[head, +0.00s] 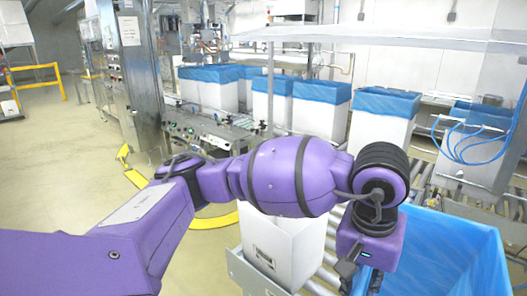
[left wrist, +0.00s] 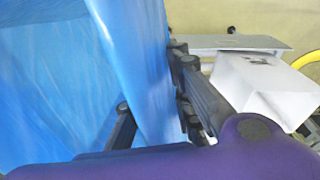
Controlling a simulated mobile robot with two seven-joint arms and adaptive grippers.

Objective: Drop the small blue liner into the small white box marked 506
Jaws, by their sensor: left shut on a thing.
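The blue liner (head: 450,255) is a large sheet-like open bag at the lower right of the head view. It also fills the left part of the left wrist view (left wrist: 60,80). My left gripper (head: 362,279) points down at the liner's left edge. In the left wrist view, my left gripper's fingers (left wrist: 152,95) are on both sides of a fold of the liner, pinching it. The white box (head: 285,245) stands left of the gripper, with a dark-framed label; I cannot read its number. It also shows in the left wrist view (left wrist: 265,90). My right gripper is out of view.
The white box stands by a roller conveyor (head: 318,270). Several white boxes with blue liners stand behind, one of them at right (head: 380,125). A metal cabinet (head: 133,75) stands at left. Yellow floor guards (head: 130,165) lie near it; open floor is at left.

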